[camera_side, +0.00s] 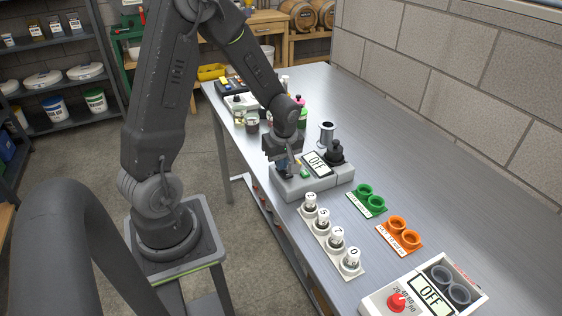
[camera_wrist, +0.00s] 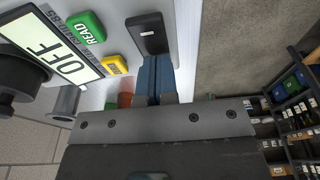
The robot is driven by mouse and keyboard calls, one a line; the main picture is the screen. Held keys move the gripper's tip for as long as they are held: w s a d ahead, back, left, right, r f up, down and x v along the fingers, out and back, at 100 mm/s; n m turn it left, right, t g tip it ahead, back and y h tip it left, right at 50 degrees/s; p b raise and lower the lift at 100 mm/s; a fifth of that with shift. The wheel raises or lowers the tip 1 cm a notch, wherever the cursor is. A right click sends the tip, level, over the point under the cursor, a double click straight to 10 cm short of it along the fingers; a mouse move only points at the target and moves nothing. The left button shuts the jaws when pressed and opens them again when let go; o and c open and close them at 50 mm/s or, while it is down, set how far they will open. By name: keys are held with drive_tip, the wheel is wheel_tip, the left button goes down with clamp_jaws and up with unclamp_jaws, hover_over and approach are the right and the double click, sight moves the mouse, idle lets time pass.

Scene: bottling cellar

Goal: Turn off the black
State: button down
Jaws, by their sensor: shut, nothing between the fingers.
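A grey instrument (camera_side: 290,189) stands on the bench, and its display (camera_side: 316,163) reads OFF. In the wrist view the same display (camera_wrist: 62,48) also reads OFF, beside a green READ button (camera_wrist: 87,28) and a yellow button (camera_wrist: 115,65). A black rocker switch (camera_wrist: 149,36) with a white mark sits on its face. My gripper (camera_side: 283,166) is at the left part of the instrument. In the wrist view my shut blue fingers (camera_wrist: 155,68) end right at the black switch; I cannot tell whether they touch it. Nothing is held.
Four-vial white rack (camera_side: 333,238), a green holder (camera_side: 367,202) and an orange holder (camera_side: 399,236) stand to the right. A white device (camera_side: 395,304) with a red knob and an OFF display is at the front. Bottles and small items crowd the bench behind my gripper.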

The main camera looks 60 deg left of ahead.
sight(286, 173)
drive_tip(key=shift+s+f, duration=0.15)
drive_tip(key=shift+f, duration=0.3)
drive_tip(key=shift+d+r, duration=0.2)
drive_tip(key=shift+d, duration=0.6)
wheel_tip(286, 173, up, 14)
drive_tip(key=d, duration=0.2)
drive_tip(key=shift+w+a+r, duration=0.25)
drive_tip(key=shift+w+a, duration=0.05)
drive_tip(key=shift+a, duration=0.3)
